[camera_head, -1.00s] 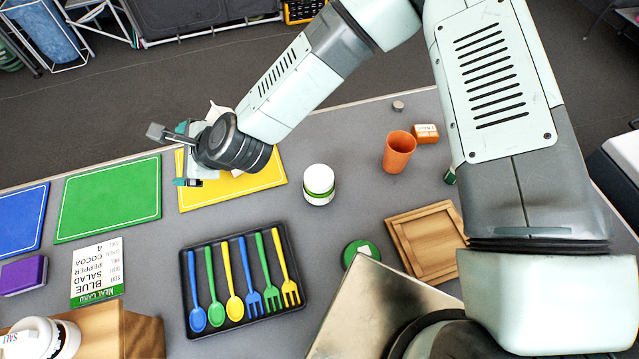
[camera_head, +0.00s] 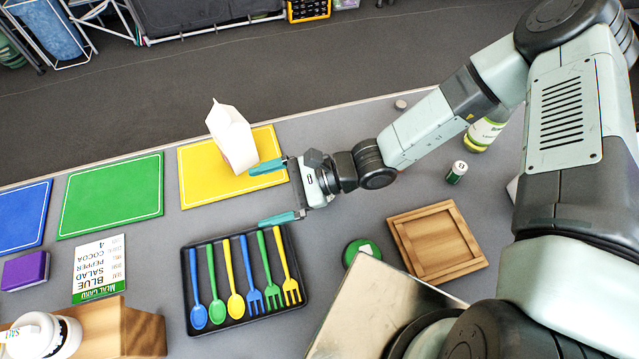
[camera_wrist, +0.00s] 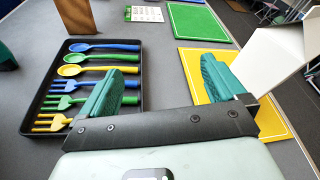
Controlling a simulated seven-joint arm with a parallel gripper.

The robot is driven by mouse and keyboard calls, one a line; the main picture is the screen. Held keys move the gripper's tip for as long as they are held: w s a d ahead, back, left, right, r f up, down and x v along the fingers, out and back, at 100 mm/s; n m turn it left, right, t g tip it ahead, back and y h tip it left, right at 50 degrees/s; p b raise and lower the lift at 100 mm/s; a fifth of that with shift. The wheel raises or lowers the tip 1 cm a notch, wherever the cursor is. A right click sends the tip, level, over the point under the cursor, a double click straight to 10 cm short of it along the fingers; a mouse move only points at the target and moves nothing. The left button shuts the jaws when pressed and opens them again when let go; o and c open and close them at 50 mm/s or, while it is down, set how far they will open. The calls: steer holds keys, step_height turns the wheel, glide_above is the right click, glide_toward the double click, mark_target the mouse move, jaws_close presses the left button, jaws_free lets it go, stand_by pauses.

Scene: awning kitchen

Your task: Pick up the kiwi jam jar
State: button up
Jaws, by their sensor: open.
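No jar's label can be read as kiwi jam. A white-lidded jar with a green-and-white label, seen in the earlier head view, is out of sight; my gripper and wrist cover its former spot. A round green item with a white label (camera_head: 362,252) lies flat at the left of the wooden tray; I cannot tell whether it is a jar lid. My gripper (camera_head: 275,192) is open, fingers pointing left, over the table between the yellow mat and the cutlery tray. In the wrist view, no jar shows between the spread fingers (camera_wrist: 158,75).
A white carton (camera_head: 231,137) stands on the yellow mat (camera_head: 200,190), close to one finger. The black cutlery tray (camera_head: 186,250) is just below the other. A green-labelled bottle (camera_head: 483,134), a small green-and-white cylinder (camera_head: 456,172) and the wooden tray (camera_head: 437,243) are on the right.

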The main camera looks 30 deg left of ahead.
steer(key=w+d+m+t+y, duration=0.2)
steer(key=w, duration=0.1)
steer(key=w+d+m+t+y, duration=0.2)
steer(key=w+d+f+m+t+y, duration=0.1)
steer(key=w+d+t+y, duration=0.1)
steer(key=w, duration=0.1)
steer(key=shift+w+d+f+m, duration=0.1)
steer(key=shift+w+d+m, duration=0.1)
steer(key=shift+w+m, duration=0.2)
steer(key=d+f+m+t, duration=0.1)
steer(key=d, duration=0.1)
steer(key=w+d+f+m+t, duration=0.1)
steer(key=d+m, duration=0.1)
steer(key=w+d+f+m+t, duration=0.1)
steer(key=d+f+m, duration=0.1)
steer(key=shift+d+t, duration=0.1)
steer(key=shift+t, duration=0.2)
steer(key=shift+a+r, duration=0.15)
steer(key=shift+a, duration=3.45)
steer(key=shift+c, duration=0.3)
steer(key=c, duration=1.2)
steer(key=shift+r, duration=0.1)
